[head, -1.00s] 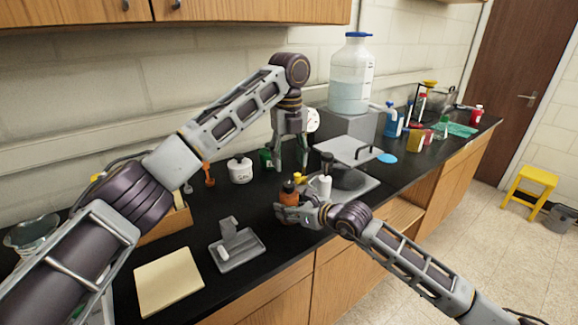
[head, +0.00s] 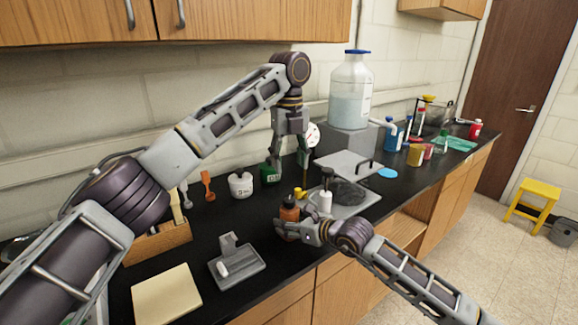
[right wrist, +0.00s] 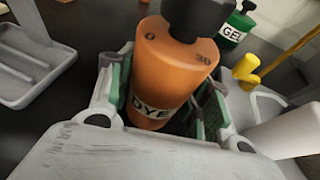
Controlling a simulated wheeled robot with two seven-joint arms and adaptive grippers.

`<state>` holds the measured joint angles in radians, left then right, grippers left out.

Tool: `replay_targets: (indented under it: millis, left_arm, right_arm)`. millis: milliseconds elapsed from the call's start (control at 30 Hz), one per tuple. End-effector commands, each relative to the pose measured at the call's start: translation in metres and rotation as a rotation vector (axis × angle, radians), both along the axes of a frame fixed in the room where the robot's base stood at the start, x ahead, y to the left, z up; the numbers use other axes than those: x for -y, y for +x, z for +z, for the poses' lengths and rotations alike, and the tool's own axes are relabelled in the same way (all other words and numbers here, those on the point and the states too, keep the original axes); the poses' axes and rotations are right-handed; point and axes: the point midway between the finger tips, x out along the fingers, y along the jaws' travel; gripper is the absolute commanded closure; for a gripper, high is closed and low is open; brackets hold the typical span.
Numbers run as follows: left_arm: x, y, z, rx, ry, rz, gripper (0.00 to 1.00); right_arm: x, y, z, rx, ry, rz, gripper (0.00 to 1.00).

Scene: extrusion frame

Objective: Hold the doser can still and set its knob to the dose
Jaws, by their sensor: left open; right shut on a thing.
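The doser can is an orange cylinder (head: 290,214) with a black knob (head: 289,201) on top, near the front edge of the counter. In the right wrist view the can (right wrist: 165,70) stands between the fingers, with a "DYE" label and the marks 0 and 30 on its top. The black knob (right wrist: 198,15) is cut off by the picture's top edge, so its pointer is not visible. My right gripper (head: 287,227) is shut around the can's body. My left gripper (head: 289,160) is open and empty, pointing down, above and behind the can.
A white bottle (head: 325,202) and a small yellow-capped item (head: 300,193) stand close right of the can. A green GEL bottle (head: 268,174) and white jar (head: 241,185) are behind. A grey tray (head: 237,265) lies front left. Counter between tray and can is clear.

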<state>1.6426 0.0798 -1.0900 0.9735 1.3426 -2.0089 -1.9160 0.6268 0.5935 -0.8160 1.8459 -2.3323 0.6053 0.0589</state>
Motion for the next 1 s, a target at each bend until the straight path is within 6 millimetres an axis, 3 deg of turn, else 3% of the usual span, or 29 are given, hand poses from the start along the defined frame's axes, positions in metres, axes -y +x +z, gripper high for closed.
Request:
replay_targets:
  millis: [167,367,633,1000]
  left_arm:
    - [0.009,0.002,-0.002,0.019,-0.019,-0.01,0.47]
    - [0.04,0.007,-0.006,0.086,-0.087,-0.041,0.47]
    - [0.105,0.017,-0.004,0.229,-0.247,-0.101,0.47]
    - [0.191,0.021,0.022,0.432,-0.503,-0.169,0.47]
  right_arm:
    - [0.0,0.0,-0.001,-0.002,0.0,0.001,0.78]
    - [0.0,0.0,-0.001,-0.002,0.0,0.001,0.78]
    - [0.0,0.0,-0.001,-0.001,0.0,0.0,0.78]
    - [0.0,0.0,-0.001,-0.001,-0.001,0.0,0.78]
